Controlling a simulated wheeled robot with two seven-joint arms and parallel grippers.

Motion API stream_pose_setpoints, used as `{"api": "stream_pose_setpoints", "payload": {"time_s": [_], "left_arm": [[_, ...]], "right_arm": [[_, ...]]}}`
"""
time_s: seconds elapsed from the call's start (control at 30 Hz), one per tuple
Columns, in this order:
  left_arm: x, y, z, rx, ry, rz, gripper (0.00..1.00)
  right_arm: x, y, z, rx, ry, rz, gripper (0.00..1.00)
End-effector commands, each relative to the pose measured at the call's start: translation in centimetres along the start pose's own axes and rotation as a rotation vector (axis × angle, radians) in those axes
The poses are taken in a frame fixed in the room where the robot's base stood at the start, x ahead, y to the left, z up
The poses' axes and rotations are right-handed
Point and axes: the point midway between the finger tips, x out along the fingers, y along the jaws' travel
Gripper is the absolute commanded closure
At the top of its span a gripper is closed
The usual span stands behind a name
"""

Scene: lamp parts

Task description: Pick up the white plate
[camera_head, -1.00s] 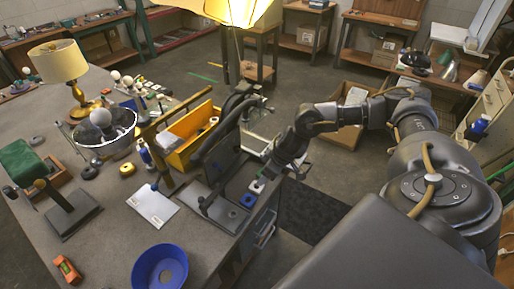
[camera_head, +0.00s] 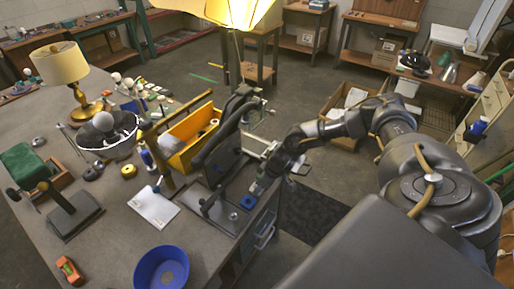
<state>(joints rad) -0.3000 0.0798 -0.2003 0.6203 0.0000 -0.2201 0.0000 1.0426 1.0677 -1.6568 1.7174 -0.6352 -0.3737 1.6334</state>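A white rectangular plate (camera_head: 153,208) lies flat on the grey workbench near its front, left of a dark stand. A tool with a blue part and a brown handle rises beside its upper edge. My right gripper (camera_head: 257,188) is low over the bench's right edge, right of the dark stand and well apart from the white plate. It is small and dark here, and I cannot tell how far its fingers are open. My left gripper is not in view.
A dark upright stand (camera_head: 222,165) with a flat base lies between my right gripper and the plate. A blue bowl (camera_head: 143,270), a yellow bin (camera_head: 188,148), a blue square part (camera_head: 248,202) and a brass lamp (camera_head: 84,105) are on the workbench (camera_head: 105,245).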

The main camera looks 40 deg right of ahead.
Motion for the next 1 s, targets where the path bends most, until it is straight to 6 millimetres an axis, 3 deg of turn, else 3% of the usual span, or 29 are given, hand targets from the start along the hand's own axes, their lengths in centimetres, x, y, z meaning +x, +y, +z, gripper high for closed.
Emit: {"api": "stream_pose_setpoints", "payload": {"time_s": [0.03,0.2,0.47,0.73,1.0], "left_arm": [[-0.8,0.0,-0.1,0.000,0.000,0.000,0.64],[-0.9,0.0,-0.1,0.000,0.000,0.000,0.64],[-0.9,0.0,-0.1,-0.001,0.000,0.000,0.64],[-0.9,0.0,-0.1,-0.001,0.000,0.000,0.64],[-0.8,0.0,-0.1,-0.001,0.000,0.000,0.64]], "right_arm": [[0.5,-0.2,-0.2,-0.002,-0.002,-0.001,0.44],[2.6,-0.1,0.0,0.000,-0.001,0.000,0.44],[3.1,-0.1,0.0,0.000,0.000,0.000,0.44],[3.1,-0.1,0.0,0.000,0.000,0.000,0.75],[3.0,-0.1,0.0,0.000,0.000,0.000,0.77]]}}
